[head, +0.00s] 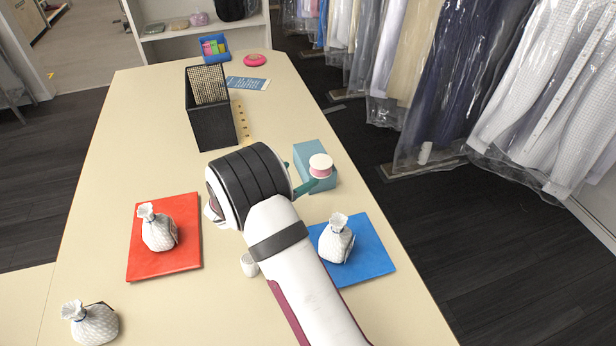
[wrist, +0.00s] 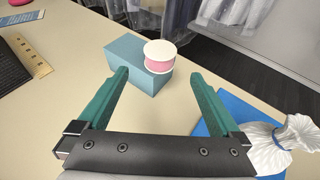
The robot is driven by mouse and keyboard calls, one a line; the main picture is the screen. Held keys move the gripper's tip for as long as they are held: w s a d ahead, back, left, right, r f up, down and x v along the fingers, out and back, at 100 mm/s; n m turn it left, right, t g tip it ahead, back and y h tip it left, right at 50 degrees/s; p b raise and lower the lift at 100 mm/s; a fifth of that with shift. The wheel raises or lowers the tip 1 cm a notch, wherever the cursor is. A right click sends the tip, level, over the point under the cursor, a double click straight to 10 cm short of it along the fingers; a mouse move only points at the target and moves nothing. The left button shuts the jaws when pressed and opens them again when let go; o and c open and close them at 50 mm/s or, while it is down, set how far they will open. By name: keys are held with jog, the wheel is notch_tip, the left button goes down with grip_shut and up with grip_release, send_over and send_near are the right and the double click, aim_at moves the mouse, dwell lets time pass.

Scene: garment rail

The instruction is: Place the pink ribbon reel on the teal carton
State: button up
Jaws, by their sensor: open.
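The pink ribbon reel (head: 320,168), with white flanges, sits upright on the teal carton (head: 304,154), towards one end of its top. In the wrist view the reel (wrist: 159,57) is at the right end of the carton (wrist: 136,67) and close to its edge; I cannot tell whether it overhangs. My gripper (wrist: 158,78) is open and empty, its teal fingers spread wide on the near side of the reel and apart from it. In the head view the wrist hides most of my gripper (head: 303,174) and part of the carton.
A blue mat (head: 372,259) with a white pouch (head: 336,240) lies beside my arm. A red mat (head: 187,254) holds another pouch (head: 157,229); a third (head: 91,323) stands near the front left. Bagged garments hang right.

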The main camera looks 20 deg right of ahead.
jog(key=s+d+r+m+g+y, duration=0.1)
jog(key=s+d+r+m+g, duration=0.15)
jog(key=s+m, duration=0.3)
jog(key=s+d+r+m+g, duration=0.1)
jog(key=s+r+m+g, duration=0.2)
jog(key=s, duration=0.4)
jog(key=s+d+r+m+g+y, duration=0.1)
jog(key=s+d+r+m+g, duration=0.15)
jog(key=s+m, duration=0.35)
jog(key=s+a+r+m+y, duration=0.1)
jog(key=s+a+m+y, duration=0.4)
jog(key=s, duration=0.6)
jog(key=s+a+r+m+y, duration=0.1)
jog(key=s+a+m+y, duration=0.4)
jog(key=s+a+m, duration=0.4)
jog(key=shift+s+m+y, duration=0.3)
jog(key=shift+s+m, duration=0.55)
jog(key=shift+m, duration=0.2)
